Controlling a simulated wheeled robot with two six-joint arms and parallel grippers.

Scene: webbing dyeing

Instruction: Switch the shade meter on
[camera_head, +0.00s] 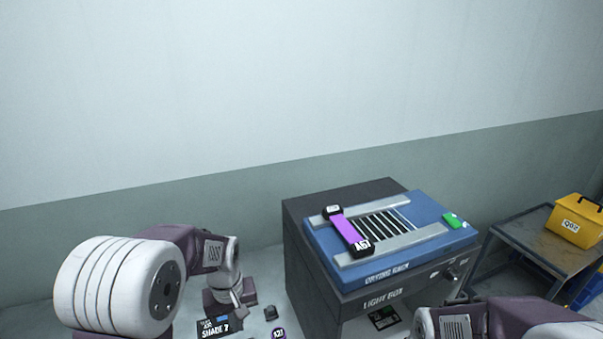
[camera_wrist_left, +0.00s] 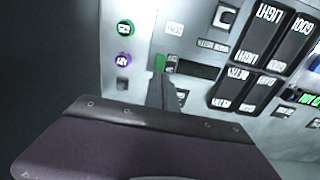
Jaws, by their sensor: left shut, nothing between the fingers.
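A small dark panel reading "SHADE ?" (camera_head: 214,330) lies at the bottom left of the head view, partly cut off. I take it to be the shade meter's display, but cannot tell where its switch is. My left gripper (camera_head: 243,309) points down just right of this panel, shut and empty. In the left wrist view, its fingers (camera_wrist_left: 165,88) end close to a small green part (camera_wrist_left: 160,62) beside a dark slot (camera_wrist_left: 195,69). I cannot tell whether they touch it. Only my right arm's wrist shows at the bottom right; its jaws are out of view.
A grey light box (camera_head: 345,315) carries a blue drying rack (camera_head: 320,250) with a purple-banded strip (camera_head: 347,230) on it. A yellow box (camera_head: 577,222) stands on a side table (camera_head: 515,239). Several black labelled blocks (camera_wrist_left: 268,52) crowd right of the left fingers.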

